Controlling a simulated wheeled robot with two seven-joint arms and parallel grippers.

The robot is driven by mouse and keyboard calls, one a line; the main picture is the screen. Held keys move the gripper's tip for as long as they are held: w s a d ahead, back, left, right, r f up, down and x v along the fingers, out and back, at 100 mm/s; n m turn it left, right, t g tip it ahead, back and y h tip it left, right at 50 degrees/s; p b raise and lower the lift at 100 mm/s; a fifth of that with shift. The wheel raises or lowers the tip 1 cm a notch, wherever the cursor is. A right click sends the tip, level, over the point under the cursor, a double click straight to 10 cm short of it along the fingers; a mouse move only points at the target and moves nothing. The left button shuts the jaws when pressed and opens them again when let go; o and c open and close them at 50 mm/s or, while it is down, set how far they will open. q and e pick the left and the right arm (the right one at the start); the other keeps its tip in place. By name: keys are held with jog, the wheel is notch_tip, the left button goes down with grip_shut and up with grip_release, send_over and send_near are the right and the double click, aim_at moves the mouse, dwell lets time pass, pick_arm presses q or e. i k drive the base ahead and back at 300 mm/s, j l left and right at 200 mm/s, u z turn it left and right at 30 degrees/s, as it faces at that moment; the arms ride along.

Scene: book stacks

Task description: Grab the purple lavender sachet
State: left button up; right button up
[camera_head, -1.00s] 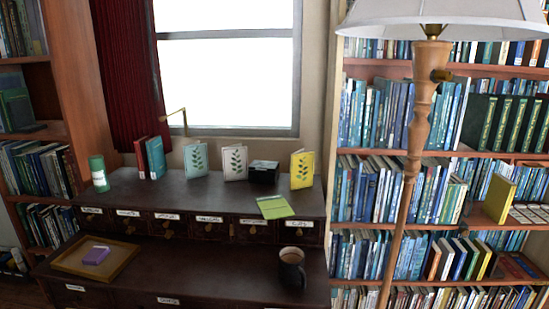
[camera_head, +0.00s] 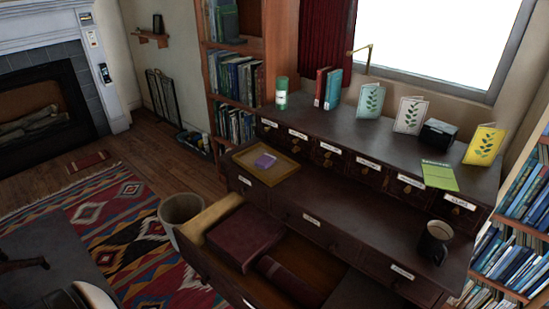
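The purple lavender sachet (camera_head: 265,161) is a small purple block. It lies in a shallow wooden tray (camera_head: 246,170) with a yellowish rim, on the left end of the desk's lower top (camera_head: 320,200). Nothing covers the sachet. Neither of my grippers can be made out in the head view.
An open drawer (camera_head: 330,268) with dark red books juts out below the tray. A waste bin (camera_head: 181,212) stands left of it on the floor. A dark mug (camera_head: 433,243) stands at the desk's right end. Cards, books and a green-white canister (camera_head: 281,93) line the upper ledge.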

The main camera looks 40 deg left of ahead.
aim_at(266, 160)
jog(key=i+j+z, duration=0.2)
jog(key=j, duration=0.7)
jog(key=j+z, duration=0.15)
jog(key=j, duration=0.7)
